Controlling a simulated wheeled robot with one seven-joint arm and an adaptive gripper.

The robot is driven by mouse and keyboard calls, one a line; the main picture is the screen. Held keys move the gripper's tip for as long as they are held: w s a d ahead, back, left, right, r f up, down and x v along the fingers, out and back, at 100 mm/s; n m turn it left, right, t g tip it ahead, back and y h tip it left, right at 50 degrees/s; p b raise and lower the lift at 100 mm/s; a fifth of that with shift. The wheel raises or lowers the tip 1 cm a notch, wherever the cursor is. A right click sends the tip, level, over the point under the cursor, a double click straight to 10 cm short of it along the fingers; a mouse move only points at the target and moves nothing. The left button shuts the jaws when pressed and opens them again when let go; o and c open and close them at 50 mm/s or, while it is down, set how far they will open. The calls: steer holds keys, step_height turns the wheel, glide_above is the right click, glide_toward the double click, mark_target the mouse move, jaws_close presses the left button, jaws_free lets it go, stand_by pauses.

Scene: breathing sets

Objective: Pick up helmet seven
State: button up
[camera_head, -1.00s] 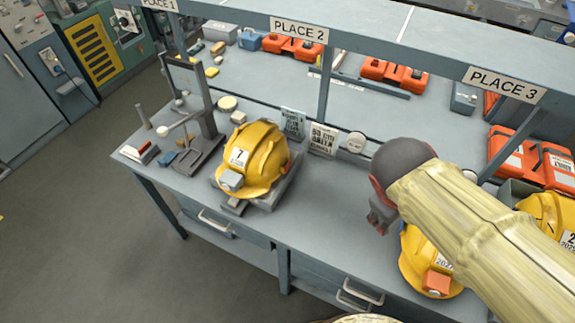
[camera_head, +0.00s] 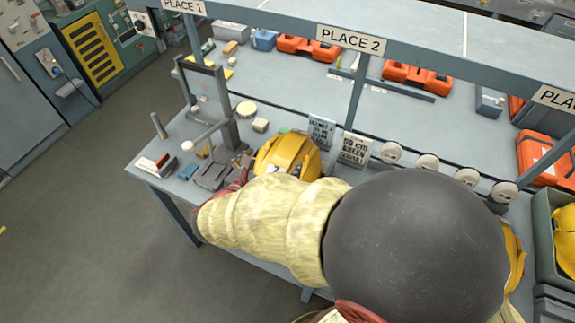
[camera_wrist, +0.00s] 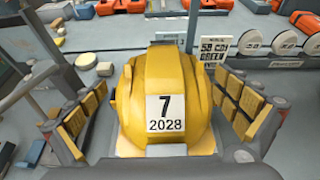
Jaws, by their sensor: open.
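Helmet seven (camera_head: 290,154) is a yellow helmet on the bench below the PLACE 2 sign. My arm hides its lower part in the head view. In the wrist view, helmet seven (camera_wrist: 165,75) fills the middle, with a white label reading 7 and 2028 facing the camera. My gripper (camera_wrist: 160,118) is open, with one yellow-padded finger on each side of the helmet. Gaps show between the fingers and the shell, and nothing is held. In the head view my gripper is mostly hidden by my arm.
A grey stand (camera_head: 222,105) rises left of the helmet. Two printed cards (camera_head: 354,149) and several white round pieces (camera_head: 427,162) stand behind it. Another yellow helmet (camera_head: 565,238) sits at the far right. An orange case (camera_head: 541,157) lies at the right.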

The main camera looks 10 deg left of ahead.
mark_target(286, 153)
steer(key=x, duration=0.2)
steer(key=b+x, duration=0.1)
steer(key=x, duration=0.3)
steer(key=shift+d+f+b, duration=0.2)
steer(key=shift+d+b, duration=0.1)
steer(key=shift+c, duration=1.1)
steer(key=c, duration=0.6)
steer(key=shift+s+f, duration=0.15)
steer(key=shift+s, duration=0.05)
steer(key=c, duration=1.6)
steer(key=shift+c, duration=0.7)
